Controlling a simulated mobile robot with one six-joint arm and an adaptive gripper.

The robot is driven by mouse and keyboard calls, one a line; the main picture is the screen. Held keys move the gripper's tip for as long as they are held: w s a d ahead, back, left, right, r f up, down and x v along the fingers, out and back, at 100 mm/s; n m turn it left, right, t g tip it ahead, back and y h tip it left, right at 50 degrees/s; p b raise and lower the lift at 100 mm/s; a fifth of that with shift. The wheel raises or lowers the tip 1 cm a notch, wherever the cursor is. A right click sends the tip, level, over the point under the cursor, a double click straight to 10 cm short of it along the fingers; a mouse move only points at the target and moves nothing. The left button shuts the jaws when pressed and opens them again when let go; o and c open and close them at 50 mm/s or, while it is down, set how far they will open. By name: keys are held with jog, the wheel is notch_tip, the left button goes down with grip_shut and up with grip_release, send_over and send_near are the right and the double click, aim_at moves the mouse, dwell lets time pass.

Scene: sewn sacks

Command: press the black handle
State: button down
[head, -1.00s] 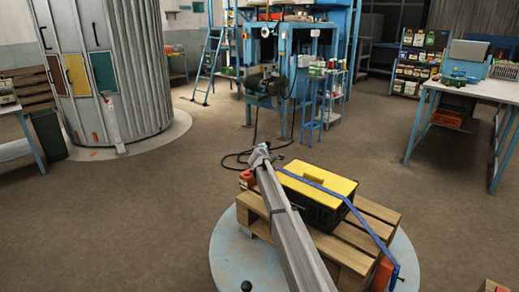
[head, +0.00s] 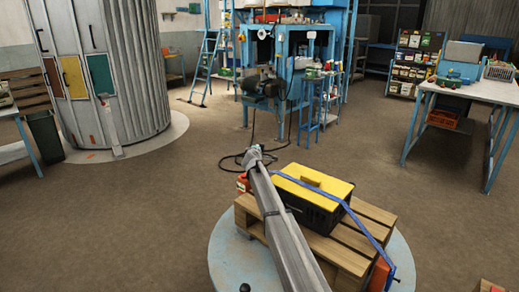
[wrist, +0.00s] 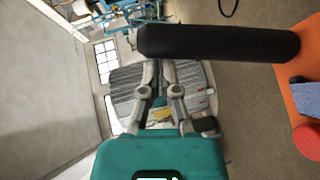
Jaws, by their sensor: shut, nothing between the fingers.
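The black handle (wrist: 220,42) is a thick dark bar lying crosswise in the upper part of the wrist view. Its right end reaches toward an orange body (wrist: 296,95). My gripper (wrist: 160,68) has its fingers together and empty, with the tips by the lower edge of the bar toward its left end. I cannot tell whether they touch it. In the head view my gripper (head: 253,152) is at the far end of my outstretched arm, and I cannot make out the handle there.
A black toolbox with a yellow lid (head: 315,186) and a wooden pallet (head: 372,214) are beside my arm, with a blue strap (head: 362,226). A dark cable (head: 233,157) lies on the floor beyond. A blue machine (head: 295,75) stands behind. Brown floor is open left and right.

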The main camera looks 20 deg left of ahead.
jog(key=r+p+v, duration=0.2)
jog(key=p+v, duration=0.2)
jog(key=v, duration=0.6)
jog(key=shift+s+a+r, duration=0.15)
jog(key=shift+a+r, duration=0.05)
jog(key=shift+r, duration=0.15)
jog(key=shift+f, duration=0.15)
dwell(0.4)
